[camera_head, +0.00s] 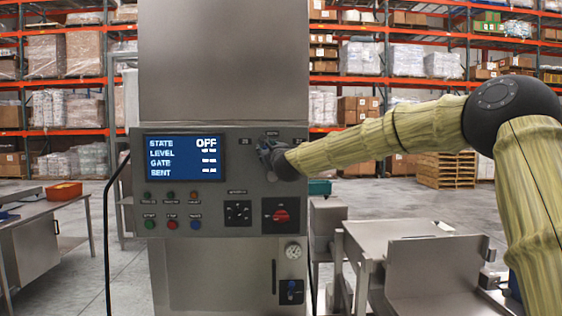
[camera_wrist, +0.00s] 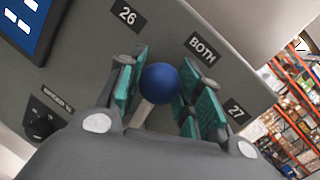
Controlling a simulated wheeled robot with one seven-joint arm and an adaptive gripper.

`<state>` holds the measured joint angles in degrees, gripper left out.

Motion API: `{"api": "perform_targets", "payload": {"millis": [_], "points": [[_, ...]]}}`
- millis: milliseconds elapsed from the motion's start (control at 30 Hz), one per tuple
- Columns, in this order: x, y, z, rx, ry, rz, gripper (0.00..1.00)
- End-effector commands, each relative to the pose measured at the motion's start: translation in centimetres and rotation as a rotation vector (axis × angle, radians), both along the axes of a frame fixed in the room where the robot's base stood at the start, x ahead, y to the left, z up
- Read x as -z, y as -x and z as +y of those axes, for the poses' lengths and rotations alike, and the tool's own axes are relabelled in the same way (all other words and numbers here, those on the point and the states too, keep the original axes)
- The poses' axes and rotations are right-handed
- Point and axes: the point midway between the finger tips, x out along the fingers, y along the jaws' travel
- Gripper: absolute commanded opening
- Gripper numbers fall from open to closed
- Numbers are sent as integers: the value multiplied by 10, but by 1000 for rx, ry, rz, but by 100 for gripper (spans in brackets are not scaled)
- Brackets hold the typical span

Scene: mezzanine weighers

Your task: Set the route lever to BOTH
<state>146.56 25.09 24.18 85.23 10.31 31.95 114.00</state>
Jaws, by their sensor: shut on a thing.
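The route lever has a blue ball knob (camera_wrist: 160,83) on a pale shaft (camera_wrist: 141,114), seen in the wrist view. My gripper (camera_wrist: 164,96) has its teal-padded fingers on both sides of the knob and is shut on the lever. Around it are the labels 26 (camera_wrist: 128,14), BOTH (camera_wrist: 202,48) and 27 (camera_wrist: 236,110). The knob shows between the 26 and BOTH labels, but the angled view does not settle which position the lever is in. In the head view my gripper (camera_head: 270,154) is at the panel's upper right and mostly hides the lever.
The control panel (camera_head: 222,218) has a blue screen (camera_head: 182,158) reading STATE OFF, several buttons and a red rotary switch (camera_head: 281,216). A steel table (camera_head: 40,225) with an orange bin (camera_head: 65,191) stands left. Steel equipment (camera_head: 435,270) stands right, below my arm.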

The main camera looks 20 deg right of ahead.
Motion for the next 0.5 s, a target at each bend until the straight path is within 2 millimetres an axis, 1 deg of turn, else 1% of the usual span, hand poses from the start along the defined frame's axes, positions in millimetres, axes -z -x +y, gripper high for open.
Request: {"api": "perform_targets", "payload": {"millis": [33, 167, 500], "points": [[3, -1, 3, -4, -21, -10, 0], [3, -3, 7, -13, -70, -23, 0], [-1, -1, 4, -20, -168, -50, 0]]}}
